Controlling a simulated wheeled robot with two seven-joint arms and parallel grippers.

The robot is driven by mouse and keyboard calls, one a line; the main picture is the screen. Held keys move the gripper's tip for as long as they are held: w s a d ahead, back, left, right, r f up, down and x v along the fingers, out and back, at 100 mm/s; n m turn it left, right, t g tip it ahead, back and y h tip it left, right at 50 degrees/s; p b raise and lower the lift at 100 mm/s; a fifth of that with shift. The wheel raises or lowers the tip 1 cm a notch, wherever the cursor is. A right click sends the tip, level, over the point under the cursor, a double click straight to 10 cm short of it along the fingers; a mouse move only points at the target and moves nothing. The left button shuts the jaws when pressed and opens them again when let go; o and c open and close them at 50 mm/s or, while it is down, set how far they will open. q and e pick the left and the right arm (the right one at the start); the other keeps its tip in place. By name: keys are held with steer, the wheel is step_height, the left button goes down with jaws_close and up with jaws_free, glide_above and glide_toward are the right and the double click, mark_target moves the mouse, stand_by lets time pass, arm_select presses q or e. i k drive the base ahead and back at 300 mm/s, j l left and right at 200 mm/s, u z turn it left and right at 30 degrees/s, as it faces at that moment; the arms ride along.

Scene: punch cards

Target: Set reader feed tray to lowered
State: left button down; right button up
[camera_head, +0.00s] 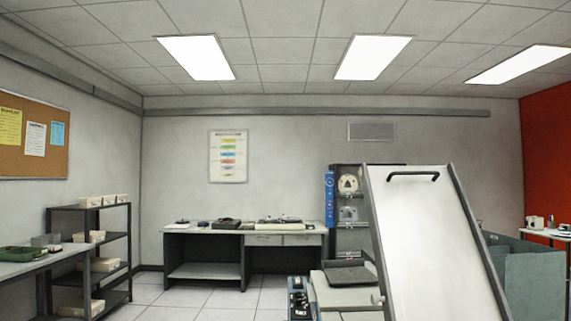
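A large pale panel (428,240) with dark edges and raised side rims stands steeply tilted at the right front. A black bar handle (412,175) is fixed near its top edge. It looks like the reader feed tray in a raised position, though its lower end is cut off by the bottom of the picture. Left of it is a light-coloured machine top (340,296) with a small dark tray (349,273) on it. Neither of my grippers is in view.
A desk (205,270) with dark items stands at the back wall. A dark shelf rack (118,250) and a side table (40,262) are at left. Teal bins (530,280) stand right of the panel. The tiled floor (215,300) at left centre is clear.

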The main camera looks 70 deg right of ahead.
mark_target(434, 262)
steer(key=i+j+z, duration=0.3)
steer(key=i, duration=0.2)
steer(key=i+j+z, duration=0.25)
steer(key=i, duration=0.3)
steer(key=i+l+z, duration=0.3)
steer(key=z, duration=0.15)
steer(key=i+l+z, duration=0.1)
steer(key=i+z, duration=1)
steer(key=z, duration=0.2)
steer(key=i+z, duration=0.3)
steer(key=z, duration=0.15)
steer(key=i+z, duration=0.3)
steer(key=z, duration=0.15)
steer(key=i+j+z, duration=0.2)
steer(key=z, duration=0.3)
steer(key=i+j+z, duration=0.3)
steer(key=z, duration=0.15)
